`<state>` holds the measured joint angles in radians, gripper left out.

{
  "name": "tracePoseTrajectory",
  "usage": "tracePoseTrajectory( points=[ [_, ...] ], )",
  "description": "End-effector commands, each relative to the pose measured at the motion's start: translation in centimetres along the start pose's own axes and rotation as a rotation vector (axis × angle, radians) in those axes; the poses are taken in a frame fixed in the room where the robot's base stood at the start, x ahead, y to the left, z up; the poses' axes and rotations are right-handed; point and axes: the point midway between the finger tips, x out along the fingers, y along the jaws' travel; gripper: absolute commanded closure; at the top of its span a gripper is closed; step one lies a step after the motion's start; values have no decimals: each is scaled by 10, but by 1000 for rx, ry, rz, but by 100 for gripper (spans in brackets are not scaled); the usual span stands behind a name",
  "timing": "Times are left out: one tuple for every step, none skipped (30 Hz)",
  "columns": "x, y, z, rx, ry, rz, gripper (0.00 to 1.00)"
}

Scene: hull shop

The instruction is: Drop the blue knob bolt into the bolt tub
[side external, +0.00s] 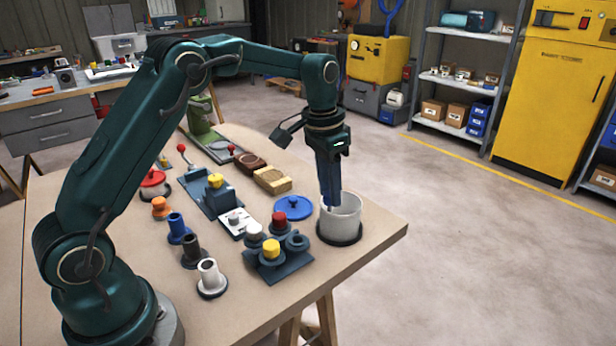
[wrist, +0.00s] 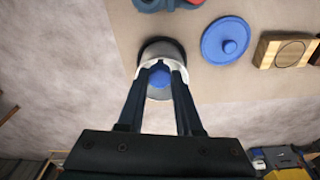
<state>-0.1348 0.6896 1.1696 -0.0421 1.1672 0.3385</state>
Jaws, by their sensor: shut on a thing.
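My gripper (wrist: 160,78) points down over the bolt tub, with its fingertips at the tub's mouth. It is shut on the blue knob bolt (wrist: 159,90), whose round blue top shows between the two fingers in the wrist view. The bolt tub (side external: 343,217) is a white cylinder on a dark base near the table's right corner. In the side view my gripper (side external: 332,205) is at the tub's left rim and the bolt is hidden there. I cannot tell how far the bolt reaches into the tub.
A blue lid (side external: 293,207) lies left of the tub. A dark block (side external: 278,265) with red, grey and yellow knobs stands in front. Wooden blocks (side external: 272,180) lie behind. The table's right edge is close to the tub.

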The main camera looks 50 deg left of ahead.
Motion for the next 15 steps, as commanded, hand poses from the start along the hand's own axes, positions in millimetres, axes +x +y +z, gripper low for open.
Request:
tracePoseTrajectory(
  points=[
    [0,0,0,0,0,0,100],
    [1,0,0,0,0,0,100],
    [2,0,0,0,0,0,100],
    [3,0,0,0,-1,0,100],
    [4,0,1,0,-1,0,100],
    [5,0,1,0,-1,1,100],
    [6,0,1,0,-1,1,100],
    [7,0,1,0,-1,1,100],
    [8,0,1,0,-1,0,100],
    [9,0,1,0,0,0,100],
    [9,0,1,0,0,0,100],
    [11,0,1,0,0,0,100],
    [11,0,2,0,-1,0,100],
    [12,0,2,0,-1,0,100],
    [12,0,2,0,0,0,100]
  ],
)
